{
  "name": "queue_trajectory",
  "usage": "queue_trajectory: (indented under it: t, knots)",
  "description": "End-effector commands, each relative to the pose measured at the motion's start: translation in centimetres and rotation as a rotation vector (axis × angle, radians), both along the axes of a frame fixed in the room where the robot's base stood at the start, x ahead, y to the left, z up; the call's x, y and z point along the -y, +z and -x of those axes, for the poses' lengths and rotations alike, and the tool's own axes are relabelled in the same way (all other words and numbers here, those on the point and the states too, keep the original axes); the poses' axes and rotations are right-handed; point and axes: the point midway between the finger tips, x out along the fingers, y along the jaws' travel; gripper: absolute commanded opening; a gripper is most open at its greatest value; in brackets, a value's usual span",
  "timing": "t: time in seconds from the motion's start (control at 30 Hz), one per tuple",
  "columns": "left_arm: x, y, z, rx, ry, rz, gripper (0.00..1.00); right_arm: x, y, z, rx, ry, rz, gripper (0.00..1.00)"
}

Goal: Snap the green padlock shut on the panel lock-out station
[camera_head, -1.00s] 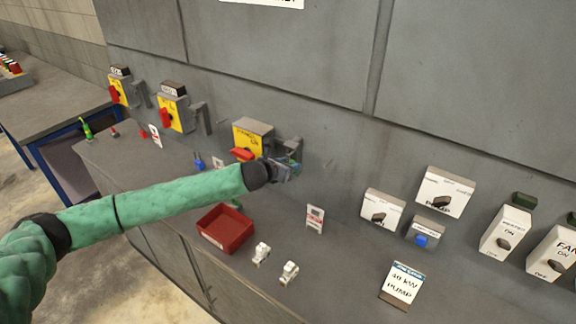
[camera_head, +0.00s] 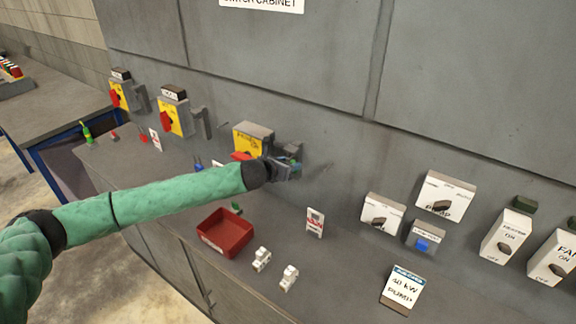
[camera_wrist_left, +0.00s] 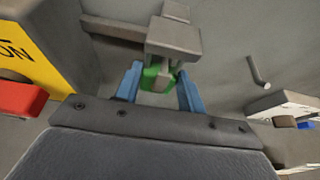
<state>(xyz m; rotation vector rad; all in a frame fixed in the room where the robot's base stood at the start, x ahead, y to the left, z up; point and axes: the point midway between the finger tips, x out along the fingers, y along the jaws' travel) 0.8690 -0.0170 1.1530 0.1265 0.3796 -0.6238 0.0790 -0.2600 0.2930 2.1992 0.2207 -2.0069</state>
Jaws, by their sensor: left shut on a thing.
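My left gripper (camera_head: 288,166) is at the panel, just right of the third yellow isolator (camera_head: 251,137) with its red handle. In the left wrist view its blue fingers (camera_wrist_left: 158,90) are closed on the green padlock (camera_wrist_left: 152,80). The padlock sits directly below a grey bracket (camera_wrist_left: 172,38), the lock-out station, which hides its upper part. I cannot tell whether the shackle is closed. In the head view the bracket (camera_head: 292,149) shows just above the gripper, and the padlock is mostly hidden. My right gripper is not in view.
A red tray (camera_head: 224,234) and two white clip-like pieces (camera_head: 262,258) rest on the ledge below my left arm. Two more yellow isolators (camera_head: 173,115) are at the left. White switch boxes (camera_head: 446,196) are on the panel at the right. A hook (camera_wrist_left: 258,72) protrudes in the wrist view.

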Motion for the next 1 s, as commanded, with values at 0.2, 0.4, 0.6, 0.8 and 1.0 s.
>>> queue_trajectory:
  t: [0.2, 0.4, 0.6, 0.8, 1.0]
  knots:
    - [0.0, 0.4, 0.0, 0.001, -0.001, 0.001, 0.14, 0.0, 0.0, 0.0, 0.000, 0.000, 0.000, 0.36]
    - [0.0, 0.2, 0.0, 0.000, 0.000, 0.000, 0.14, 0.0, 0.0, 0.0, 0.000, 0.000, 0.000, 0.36]
    - [0.0, -0.3, 0.0, 0.001, 0.000, -0.001, 0.14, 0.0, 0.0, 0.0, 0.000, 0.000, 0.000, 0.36]
    - [0.0, -0.6, 0.0, 0.000, 0.000, 0.000, 0.14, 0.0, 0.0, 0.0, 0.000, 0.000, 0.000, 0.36]
    - [0.0, -0.6, 0.0, 0.000, 0.000, 0.000, 0.14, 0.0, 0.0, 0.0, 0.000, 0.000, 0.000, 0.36]
